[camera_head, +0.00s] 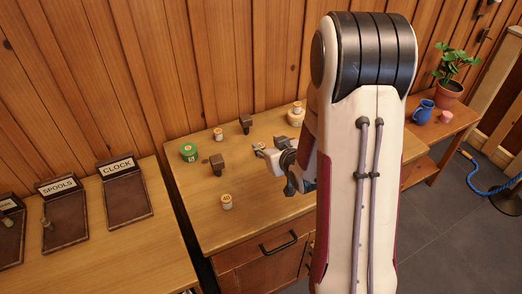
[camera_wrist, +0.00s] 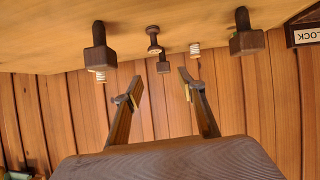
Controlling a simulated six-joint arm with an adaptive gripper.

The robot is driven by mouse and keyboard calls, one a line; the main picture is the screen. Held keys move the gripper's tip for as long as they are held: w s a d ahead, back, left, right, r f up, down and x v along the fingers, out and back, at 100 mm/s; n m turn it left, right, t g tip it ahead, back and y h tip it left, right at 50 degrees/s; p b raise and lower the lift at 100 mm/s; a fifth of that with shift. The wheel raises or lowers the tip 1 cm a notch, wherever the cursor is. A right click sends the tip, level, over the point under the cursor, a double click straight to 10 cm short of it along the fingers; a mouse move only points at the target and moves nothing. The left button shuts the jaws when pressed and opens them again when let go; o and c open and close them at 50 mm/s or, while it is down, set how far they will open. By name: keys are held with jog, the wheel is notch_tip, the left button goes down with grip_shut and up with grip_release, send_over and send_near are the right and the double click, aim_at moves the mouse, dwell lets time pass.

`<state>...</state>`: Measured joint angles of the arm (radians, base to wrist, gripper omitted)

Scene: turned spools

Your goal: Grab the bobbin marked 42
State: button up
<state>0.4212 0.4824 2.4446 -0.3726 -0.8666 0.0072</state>
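No label reading 42 is legible in either view. One pale bobbin with an orange top (camera_head: 226,201) stands near the table's front and appears marked 40. Another pale bobbin (camera_head: 218,134) stands farther back; its number is too small to read. The wrist view shows a pale ribbed bobbin (camera_wrist: 195,50) beyond the fingertips and another pale one (camera_wrist: 100,76) partly behind a dark block. My gripper (camera_wrist: 160,88) is open, with nothing between its fingers. In the head view my gripper (camera_head: 259,150) is above the table's middle, partly hidden by my arm.
Dark pegged blocks (camera_head: 217,166) (camera_head: 245,123) stand on the table (camera_head: 255,210). A green-topped round container (camera_head: 189,153) is at left, and a cream round item (camera_head: 295,117) at the back. Labelled stands, SPOOLS (camera_head: 65,218) and CLOCK (camera_head: 126,200), occupy the left bench.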

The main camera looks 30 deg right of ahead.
aim_at(262, 146)
jog(key=shift+t, duration=0.6)
jog(key=shift+w+d+f, duration=0.1)
jog(key=shift+d+f, duration=0.2)
jog(key=shift+f, duration=0.7)
jog(key=shift+d+f, duration=0.25)
jog(key=shift+f, duration=0.75)
jog(key=shift+x, duration=1.3)
jog(key=shift+a+x, duration=0.2)
jog(key=shift+x, duration=2.35)
jog(key=shift+f, duration=0.15)
jog(key=c, duration=0.9)
